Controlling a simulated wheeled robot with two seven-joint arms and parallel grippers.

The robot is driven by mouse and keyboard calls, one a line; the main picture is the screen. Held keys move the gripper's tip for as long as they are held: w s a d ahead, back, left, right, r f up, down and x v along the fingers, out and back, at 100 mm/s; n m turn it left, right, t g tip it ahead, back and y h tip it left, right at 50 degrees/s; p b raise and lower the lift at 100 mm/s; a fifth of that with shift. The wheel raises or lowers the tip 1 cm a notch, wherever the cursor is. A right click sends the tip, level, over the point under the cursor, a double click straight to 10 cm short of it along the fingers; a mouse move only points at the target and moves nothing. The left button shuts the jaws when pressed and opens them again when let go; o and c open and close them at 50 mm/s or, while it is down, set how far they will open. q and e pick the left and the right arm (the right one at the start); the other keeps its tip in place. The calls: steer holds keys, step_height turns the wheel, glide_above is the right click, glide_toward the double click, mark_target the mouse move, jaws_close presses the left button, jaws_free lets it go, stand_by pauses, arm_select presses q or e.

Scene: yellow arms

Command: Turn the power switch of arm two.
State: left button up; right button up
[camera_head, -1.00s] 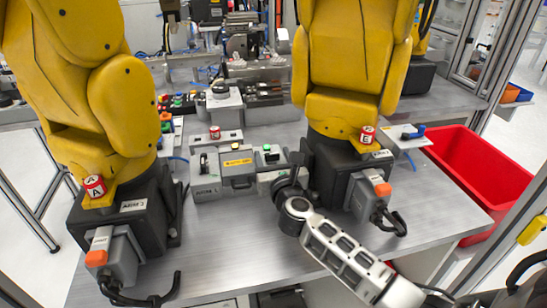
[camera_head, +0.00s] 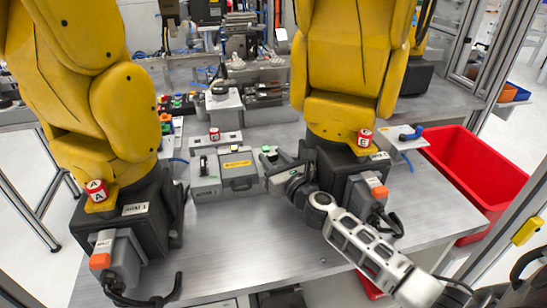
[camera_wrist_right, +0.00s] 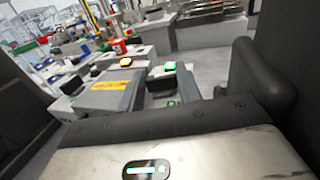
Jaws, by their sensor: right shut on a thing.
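My right gripper (camera_head: 277,172) comes in from the lower right. It is at the right-hand switch box, beside the foot of the right yellow arm (camera_head: 352,70), shut on what appears to be that box's power switch. The switch is hidden by the gripper. The left switch box (camera_head: 206,180) stands left of the middle box with the yellow label (camera_head: 238,164). A green button (camera_head: 266,150) shows just behind the gripper; a lit green button also shows in the right wrist view (camera_wrist_right: 169,66). My left gripper is not in view.
The left yellow arm (camera_head: 125,100) stands on a black base. A red and white block (camera_head: 365,138) sits on the right arm's base. A red bin (camera_head: 465,180) is at the right. The front of the metal table (camera_head: 240,245) is clear.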

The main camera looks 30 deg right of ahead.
steer(key=o, duration=1)
steer(key=shift+r, duration=0.15)
step_height(320, 180, up, 2)
steer(key=shift+r+p, duration=0.25)
steer(key=shift+p, duration=0.35)
steer(key=s+a+r, duration=0.2)
steer(key=s+r, duration=0.1)
steer(key=s, duration=0.1)
steer(key=s+a+r, duration=0.2)
steer(key=s+r, duration=0.1)
steer(key=s, duration=0.1)
steer(key=s+a+r, duration=0.2)
steer(key=s+r, duration=0.2)
steer(key=shift+s+a+r, duration=0.1)
steer(key=shift+s, duration=0.2)
